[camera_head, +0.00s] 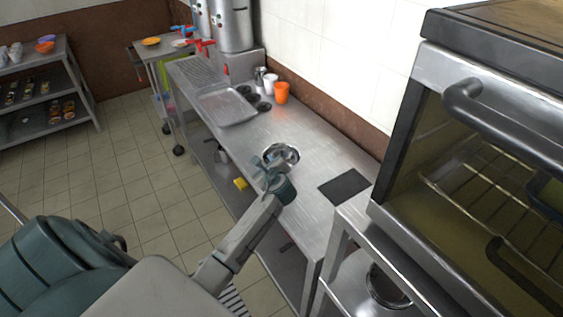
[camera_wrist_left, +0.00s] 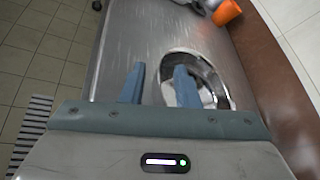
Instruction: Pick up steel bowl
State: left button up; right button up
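The steel bowl (camera_head: 288,152) is a small shiny round bowl on the steel counter. My left gripper (camera_head: 264,161) is at its near left side, and its fingers partly cover the bowl in the head view. In the left wrist view the bowl (camera_wrist_left: 213,72) lies beyond the fingers, a little right of centre. The left gripper (camera_wrist_left: 160,82) is open there, with a gap between its two blue-grey fingers. The right finger overlaps the bowl's rim in the picture, and the left finger is outside it. I cannot tell whether they touch. My right gripper is not in view.
The steel counter (camera_head: 315,165) holds a tray (camera_head: 226,107), an orange cup (camera_head: 282,92) and a dark mat (camera_head: 345,186). A brown-trimmed wall borders the back. An oven (camera_head: 480,160) stands at the right. The counter between bowl and tray is clear.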

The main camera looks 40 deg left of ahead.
pick_arm(q)
grip_shut()
jog(key=shift+r, duration=0.15)
